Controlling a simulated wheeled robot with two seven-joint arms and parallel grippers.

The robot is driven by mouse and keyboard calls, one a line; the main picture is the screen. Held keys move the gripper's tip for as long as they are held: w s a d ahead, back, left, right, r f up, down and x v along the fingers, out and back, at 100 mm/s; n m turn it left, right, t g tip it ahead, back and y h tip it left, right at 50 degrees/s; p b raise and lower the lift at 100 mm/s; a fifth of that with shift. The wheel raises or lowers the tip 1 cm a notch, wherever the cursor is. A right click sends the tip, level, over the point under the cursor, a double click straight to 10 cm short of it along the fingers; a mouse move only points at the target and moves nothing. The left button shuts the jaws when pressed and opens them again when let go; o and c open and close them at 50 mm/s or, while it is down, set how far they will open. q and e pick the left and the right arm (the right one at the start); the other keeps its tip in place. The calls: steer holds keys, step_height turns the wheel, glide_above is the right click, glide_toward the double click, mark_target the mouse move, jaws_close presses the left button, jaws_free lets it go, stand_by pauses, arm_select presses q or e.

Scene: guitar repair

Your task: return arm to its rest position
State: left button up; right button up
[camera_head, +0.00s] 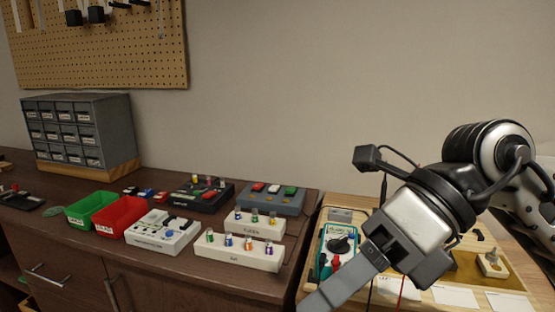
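My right arm comes in from the right edge, and its grey and black gripper (345,283) points down and to the left over the tray with the multimeter. The finger part runs toward the bottom edge of the picture. The gap between the fingers cannot be made out, so I cannot tell whether it is open or shut. No held object can be made out. My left gripper is not in view.
A teal multimeter (340,243) with red and black leads lies in a wooden tray (450,298) under the gripper. To the left, a dark bench holds pedal-like boxes, white racks (238,256), a red bin (122,216), a green bin (90,208) and a drawer cabinet (85,130).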

steer(key=s+a+r+m+g+y, duration=0.2)
steer(key=a+r+m+g+y, duration=0.15)
steer(key=y, duration=0.55)
steer(key=w+d+r+m+t+y+p, duration=0.1)
steer(key=w+m+t+y+p, duration=0.1)
steer(key=w+m+t+y, duration=0.6)
steer(key=w+d+f+m+t+h, duration=0.2)
steer(key=d+f+m+t+h, duration=0.2)
steer(key=f+m+t+h, duration=0.6)
steer(key=w+d+f+m+t+h, duration=0.35)
steer(key=m+t+h, duration=0.35)
steer(key=m, duration=0.8)
steer(key=s+d+f+m+g+h, duration=0.1)
steer(key=s+f, duration=0.3)
steer(key=f, duration=0.4)
steer(key=s+d+f+m+g+h, duration=0.1)
steer(key=s+f+m+g+h, duration=0.2)
steer(key=f, duration=0.5)
steer(key=s+d+f+m+g+h+p, duration=0.1)
steer(key=s+f+m+g+h, duration=0.1)
steer(key=s+f, duration=0.4)
step_height(320, 180, down, 2)
steer(key=shift+d+f+m+g, duration=0.1)
steer(key=shift+d+m+g, duration=0.2)
steer(key=shift+m+g, duration=0.65)
